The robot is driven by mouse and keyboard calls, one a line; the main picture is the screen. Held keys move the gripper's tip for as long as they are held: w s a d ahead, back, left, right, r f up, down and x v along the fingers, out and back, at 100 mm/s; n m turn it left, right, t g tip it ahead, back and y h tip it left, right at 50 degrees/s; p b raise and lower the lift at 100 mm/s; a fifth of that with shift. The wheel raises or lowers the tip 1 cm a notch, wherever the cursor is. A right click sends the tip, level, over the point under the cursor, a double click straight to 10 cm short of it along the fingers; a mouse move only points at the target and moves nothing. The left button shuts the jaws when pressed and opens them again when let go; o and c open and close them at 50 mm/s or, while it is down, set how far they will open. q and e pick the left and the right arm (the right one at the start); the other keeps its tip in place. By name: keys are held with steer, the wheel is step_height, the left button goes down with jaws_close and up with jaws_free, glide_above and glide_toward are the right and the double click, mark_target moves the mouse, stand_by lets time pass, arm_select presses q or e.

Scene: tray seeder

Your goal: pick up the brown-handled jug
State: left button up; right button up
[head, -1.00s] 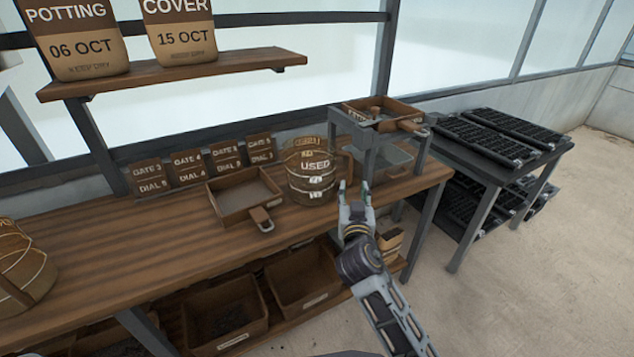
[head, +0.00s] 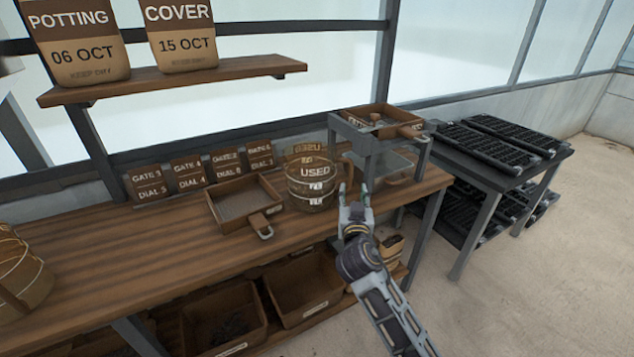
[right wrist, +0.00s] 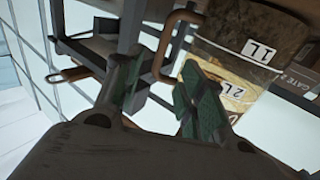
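The brown-handled jug (head: 312,183) is a clear, banded jug marked "USED", upright on the wooden bench. It also shows in the right wrist view (right wrist: 222,75), with "1L" and "2L" marks. Its brown handle (right wrist: 172,42) appears on the side facing my right gripper. My right gripper (head: 356,192) is open, just right of the jug in the head view. In the right wrist view its two fingers (right wrist: 160,92) stand apart, with the handle's lower end near the gap between them. I cannot tell whether they touch it. My left gripper is not in view.
A grey stand (head: 370,155) with a wooden sieve tray (head: 388,112) on top stands close behind my right gripper. A wooden scoop tray (head: 222,212) lies left of the jug. Label blocks (head: 187,172) line the back. The bench's (head: 130,245) middle left is clear.

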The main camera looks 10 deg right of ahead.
mark_target(351, 174)
steer(key=shift+x, duration=2.95)
steer(key=shift+w, duration=0.1)
steer(key=shift+x, duration=2.5)
steer(key=shift+a+r, duration=0.1)
jaws_close()
steer(key=shift+r, duration=0.25)
